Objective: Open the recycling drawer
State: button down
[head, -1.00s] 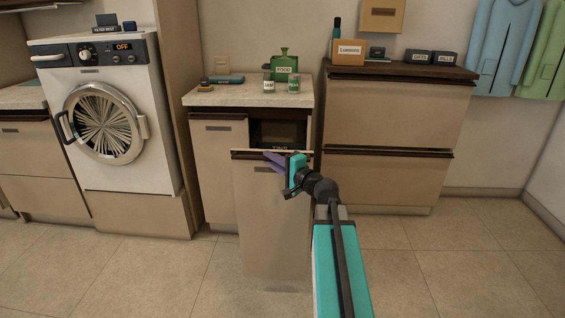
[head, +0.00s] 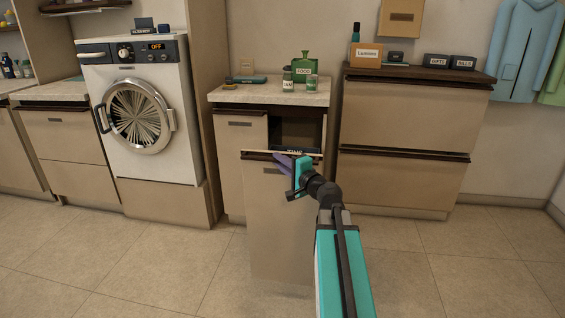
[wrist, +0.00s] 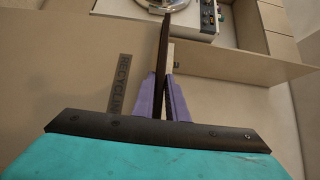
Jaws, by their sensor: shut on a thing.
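The recycling drawer (head: 282,225) has a tall beige front with a dark strip along its top edge. It stands out from the narrow cabinet below the counter, with a dark opening behind it. In the wrist view the drawer front (wrist: 60,85) carries a dark label reading "RECYCLING", partly cut off by my gripper. In the wrist view my gripper (wrist: 164,80) is closed on the dark top strip (wrist: 164,45) of the drawer.
A counter (head: 270,95) with jars and a green bottle stands behind the drawer. A washing machine (head: 140,110) stands at left, and a wide drawer cabinet (head: 410,120) at right. The tiled floor (head: 150,265) in front is clear.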

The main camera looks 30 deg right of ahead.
jog(key=shift+w+a, duration=0.15)
jog(key=shift+a, duration=0.35)
jog(key=c, duration=1.9)
grip_release()
jog(key=shift+c, duration=0.2)
jog(key=shift+o, duration=0.9)
jog(key=shift+d, duration=0.25)
jog(key=s+b, duration=0.1)
jog(key=s, duration=0.1)
jog(key=s+b, duration=0.2)
jog(key=s, duration=0.1)
jog(key=shift+s+d+f, duration=0.15)
jog(key=shift+s+d, duration=0.15)
jog(key=shift+s, duration=0.05)
jog(key=s+b, duration=0.1)
jog(key=b, duration=0.6)
jog(key=shift+d, duration=0.1)
